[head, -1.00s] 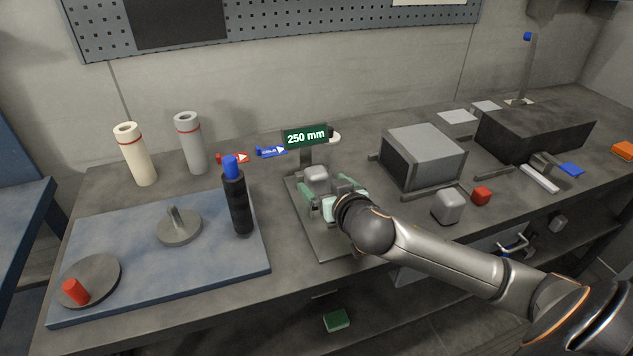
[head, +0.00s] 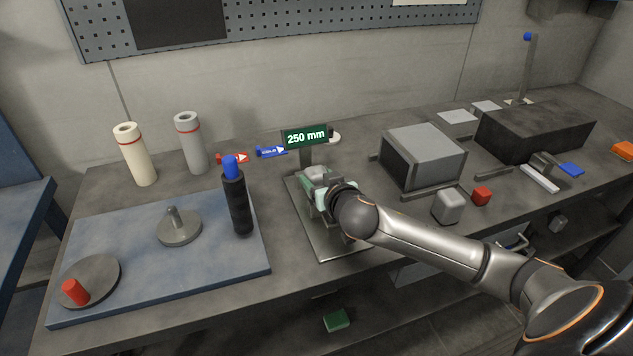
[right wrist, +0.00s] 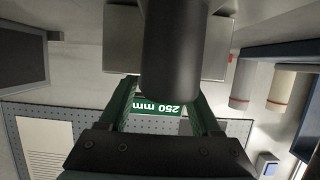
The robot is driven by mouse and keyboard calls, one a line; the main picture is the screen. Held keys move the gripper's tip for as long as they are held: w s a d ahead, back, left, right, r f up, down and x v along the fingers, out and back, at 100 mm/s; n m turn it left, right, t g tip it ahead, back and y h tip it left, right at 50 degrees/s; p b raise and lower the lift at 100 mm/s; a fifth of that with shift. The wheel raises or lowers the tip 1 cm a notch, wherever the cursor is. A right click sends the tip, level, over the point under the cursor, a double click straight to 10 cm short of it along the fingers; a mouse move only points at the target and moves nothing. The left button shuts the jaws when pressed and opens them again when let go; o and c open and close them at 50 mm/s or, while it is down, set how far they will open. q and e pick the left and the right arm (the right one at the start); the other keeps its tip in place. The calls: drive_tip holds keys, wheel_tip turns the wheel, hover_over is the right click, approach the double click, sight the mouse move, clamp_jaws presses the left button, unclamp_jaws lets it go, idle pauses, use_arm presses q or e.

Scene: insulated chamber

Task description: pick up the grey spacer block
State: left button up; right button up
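A light grey block (head: 317,173) sits at the grey stand with the "250 mm" sign (head: 306,136). My right gripper (head: 320,194) is at this stand, its pale green fingers close to the block and partly covering it. In the right wrist view the two green fingers (right wrist: 163,100) are spread apart. A light grey block-like shape (right wrist: 120,40) lies beyond them, partly hidden by a dark rounded part. I cannot tell whether the fingers touch the block. Another grey block (head: 447,206) stands on the bench to the right. My left gripper is not in view.
A black bottle with a blue cap (head: 238,200) stands left of the stand, on the edge of a blue mat (head: 110,240). The wall is close behind.

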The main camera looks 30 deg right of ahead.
clamp_jaws()
idle(0.3)
drive_tip(key=shift+r, duration=0.1)
